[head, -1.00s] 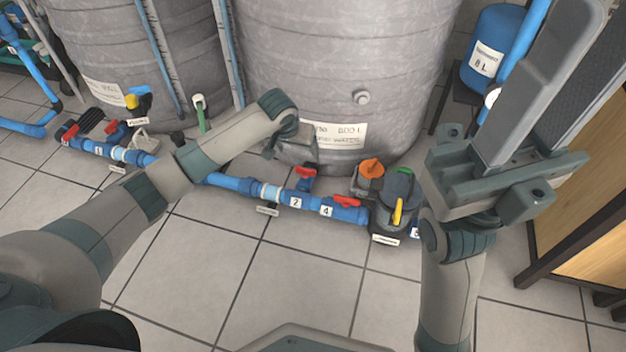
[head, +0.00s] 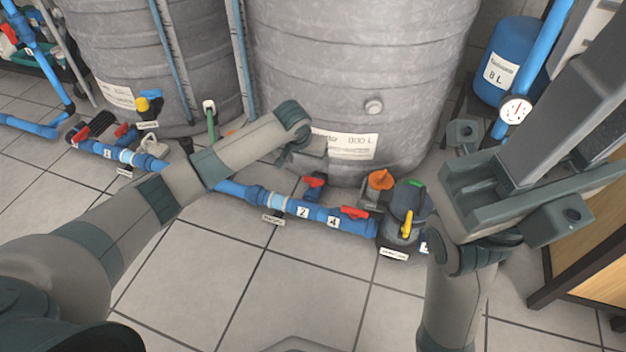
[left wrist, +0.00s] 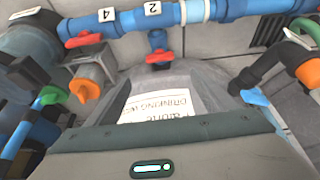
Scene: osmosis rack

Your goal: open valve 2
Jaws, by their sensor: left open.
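Valve 2 has a red handle (head: 314,182) on a short blue branch behind the pipe label "2" (head: 302,212). In the left wrist view the red handle (left wrist: 159,57) lies crosswise over the branch, below the upside-down "2" label (left wrist: 152,8). My left gripper (head: 304,158) is open, just behind and above the handle in the head view, in front of the grey tank. I see no contact with the handle. The gripper's body fills the bottom of the left wrist view; its fingertips are not clear. My right gripper (head: 530,185) is at the right; its jaw state is unclear.
Another red handle (head: 354,212) sits by label "4". To its right are an orange knob (head: 380,180) and a dark pump-like unit with a yellow lever (head: 407,224). The grey tank (head: 360,60) stands close behind. The tiled floor (head: 300,285) in front is clear.

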